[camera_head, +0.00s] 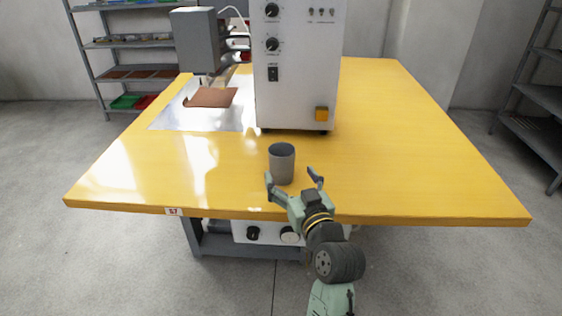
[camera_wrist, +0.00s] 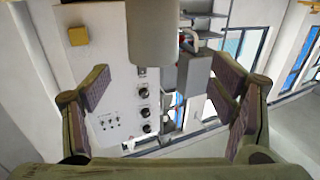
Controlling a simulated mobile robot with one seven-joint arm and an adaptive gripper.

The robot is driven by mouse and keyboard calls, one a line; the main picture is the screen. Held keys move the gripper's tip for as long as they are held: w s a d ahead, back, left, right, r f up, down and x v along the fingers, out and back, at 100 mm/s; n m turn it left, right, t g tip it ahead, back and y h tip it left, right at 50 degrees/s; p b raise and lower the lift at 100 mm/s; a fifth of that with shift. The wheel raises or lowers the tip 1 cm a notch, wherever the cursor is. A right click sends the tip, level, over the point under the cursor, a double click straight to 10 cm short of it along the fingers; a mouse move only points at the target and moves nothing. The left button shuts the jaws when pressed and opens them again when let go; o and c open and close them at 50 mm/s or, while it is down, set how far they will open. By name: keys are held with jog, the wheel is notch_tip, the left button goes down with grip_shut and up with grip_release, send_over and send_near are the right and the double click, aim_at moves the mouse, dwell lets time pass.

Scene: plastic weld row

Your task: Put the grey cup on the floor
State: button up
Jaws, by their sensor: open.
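The grey cup (camera_head: 281,164) stands upright on the yellow table (camera_head: 400,150), near its front edge and in front of the white machine. My gripper (camera_head: 295,179) is open at the front edge of the table, with its fingers spread and pointing toward the cup. In the head view the left finger overlaps the cup's lower left side; I cannot tell whether it touches. In the wrist view the cup (camera_wrist: 152,35) shows at the top, centred between the open fingers (camera_wrist: 166,88) and beyond their tips. The grey concrete floor (camera_head: 110,260) lies around the table.
The white machine (camera_head: 297,100) with knobs stands behind the cup. A brown sheet (camera_head: 212,97) lies on a metal plate (camera_head: 160,120) at left. Shelves stand at the back left (camera_head: 130,58) and right (camera_head: 540,130). Floor on both sides of the table is clear.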

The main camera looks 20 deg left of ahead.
aim_at(278, 147)
jog(key=p+x, duration=0.1)
jog(key=x, duration=0.3)
jog(key=shift+w+a, duration=0.15)
jog(key=shift+w, duration=0.1)
jog(key=shift+w+d+p+x, duration=0.15)
jog(key=shift+p+x, duration=0.35)
jog(key=shift+x, duration=0.8)
jog(key=shift+w+d+p+x, duration=0.15)
jog(key=shift+p+x, duration=0.35)
jog(key=shift+x, duration=0.85)
jog(key=shift+s+r, duration=0.1)
jog(key=shift+r, duration=0.05)
jog(key=shift+c, duration=0.4)
jog(key=c, duration=1.3)
